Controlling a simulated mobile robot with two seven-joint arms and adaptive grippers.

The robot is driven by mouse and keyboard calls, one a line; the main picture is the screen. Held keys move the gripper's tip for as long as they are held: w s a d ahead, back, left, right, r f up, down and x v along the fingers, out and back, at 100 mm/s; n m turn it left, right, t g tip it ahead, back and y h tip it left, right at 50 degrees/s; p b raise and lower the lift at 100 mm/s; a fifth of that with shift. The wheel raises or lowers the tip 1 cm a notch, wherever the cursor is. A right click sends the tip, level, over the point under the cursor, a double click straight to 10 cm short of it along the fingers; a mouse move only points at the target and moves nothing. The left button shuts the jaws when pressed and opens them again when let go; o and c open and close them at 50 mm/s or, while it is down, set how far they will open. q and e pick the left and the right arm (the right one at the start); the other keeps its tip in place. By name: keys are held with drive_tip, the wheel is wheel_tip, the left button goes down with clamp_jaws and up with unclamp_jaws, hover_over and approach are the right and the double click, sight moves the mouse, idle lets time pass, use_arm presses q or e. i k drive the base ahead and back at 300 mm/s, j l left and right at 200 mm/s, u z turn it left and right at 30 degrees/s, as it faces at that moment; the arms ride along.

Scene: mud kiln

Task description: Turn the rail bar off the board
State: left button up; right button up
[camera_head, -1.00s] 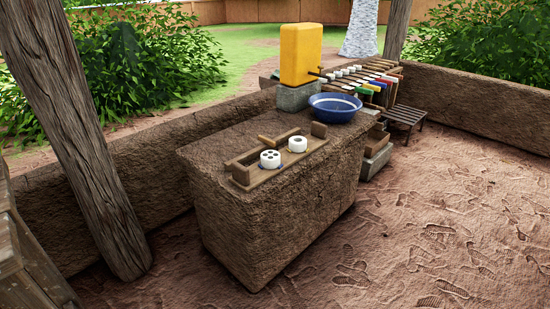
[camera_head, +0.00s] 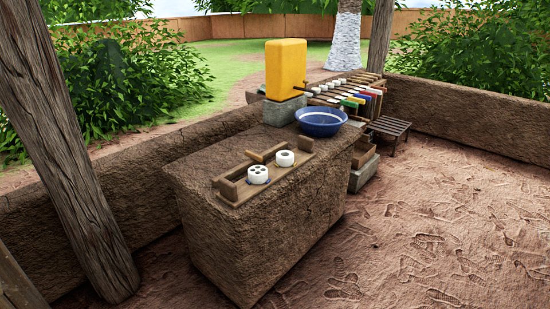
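A wooden board (camera_head: 237,193) lies on top of the mud block, with raised wooden end pieces. A wooden rail bar (camera_head: 250,165) runs along its far long side, and a short wooden handle-like piece (camera_head: 256,156) sticks out near its middle. Two white round pieces sit on the board: one with several holes (camera_head: 258,174) and one with a single hole (camera_head: 285,158). Neither of my grippers shows in the head view.
The mud block (camera_head: 265,230) stands on footprint-marked earth with free floor (camera_head: 420,230) at right. A blue basin (camera_head: 321,121) and a yellow jerrycan (camera_head: 286,69) stand behind the board. A wooden post (camera_head: 65,150) and low mud walls (camera_head: 470,105) bound the left and back.

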sight(259, 158)
drive_tip(key=i+l+u, duration=0.1)
drive_tip(key=u, duration=0.25)
drive_tip(key=i+l+u, duration=0.1)
drive_tip(key=u, duration=0.25)
drive_tip(key=l+u, duration=0.2)
drive_tip(key=u, duration=0.15)
drive_tip(key=i+l+u, duration=0.15)
drive_tip(key=l, duration=0.25)
drive_tip(key=l+u, duration=0.15)
drive_tip(key=l, duration=0.2)
drive_tip(key=i+l+u, duration=0.15)
drive_tip(key=l, duration=0.25)
drive_tip(key=l+u, duration=0.1)
drive_tip(key=l, duration=1.05)
drive_tip(key=i, duration=0.05)
